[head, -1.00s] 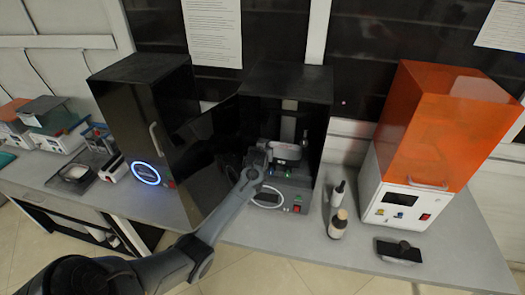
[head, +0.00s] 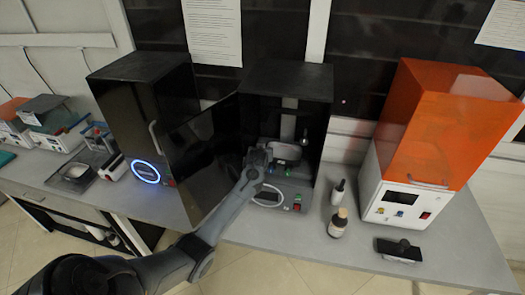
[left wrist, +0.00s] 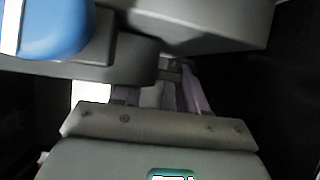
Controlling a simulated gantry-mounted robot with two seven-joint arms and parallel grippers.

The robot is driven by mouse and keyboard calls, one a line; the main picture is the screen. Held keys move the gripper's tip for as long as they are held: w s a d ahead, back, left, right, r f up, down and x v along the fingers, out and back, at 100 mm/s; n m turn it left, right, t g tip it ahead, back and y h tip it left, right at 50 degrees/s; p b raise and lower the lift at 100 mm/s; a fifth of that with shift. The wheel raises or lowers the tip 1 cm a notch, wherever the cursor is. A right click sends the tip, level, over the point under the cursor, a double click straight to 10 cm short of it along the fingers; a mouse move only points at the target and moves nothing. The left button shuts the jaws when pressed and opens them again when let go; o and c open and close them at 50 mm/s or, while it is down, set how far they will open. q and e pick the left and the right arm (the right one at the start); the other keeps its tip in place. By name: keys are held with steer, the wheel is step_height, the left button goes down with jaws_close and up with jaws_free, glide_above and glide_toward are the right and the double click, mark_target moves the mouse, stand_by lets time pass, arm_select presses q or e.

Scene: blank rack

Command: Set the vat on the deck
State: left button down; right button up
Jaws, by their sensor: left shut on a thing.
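The open black printer (head: 290,85) stands at the middle of the bench with its dark door swung to the left. The deck (head: 290,178) is its grey lower part inside and at the front. A grey, rounded piece that looks like the vat (head: 287,151) is inside the chamber, above the deck. My left gripper (head: 262,158) reaches in from the left at its near left side and is shut on it. Whether the vat touches the deck is hidden. My right gripper is not in view.
A closed black printer (head: 140,120) with a blue ring stands left. Two bottles (head: 338,222) stand to the right of the open printer, near a dark-topped block (head: 398,250) and an orange-covered printer (head: 425,140). The bench's front right is otherwise clear.

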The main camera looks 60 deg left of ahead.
arm_select(q)
steer(key=c, duration=0.5)
jaws_free()
steer(key=p+v, duration=0.2)
steer(key=v, duration=0.9)
steer(key=s+d+f+m+h, duration=0.2)
steer(key=s+d+f+m, duration=0.1)
steer(key=d, duration=0.5)
steer(key=s+d+f+m+h, duration=0.2)
steer(key=s+d+f, duration=0.15)
steer(key=d, duration=0.45)
steer(key=s+d+f+m+h, duration=0.2)
steer(key=s+d+f+m, duration=0.1)
steer(key=d, duration=0.5)
steer(key=s+d+m+g+h, duration=0.4)
steer(key=s+d, duration=1.2)
steer(key=s, duration=0.1)
steer(key=r+p, duration=2.1)
steer(key=r, duration=0.1)
steer(key=shift+w+a+p, duration=0.2)
steer(key=shift+w+p, duration=0.15)
steer(key=shift+w, duration=0.05)
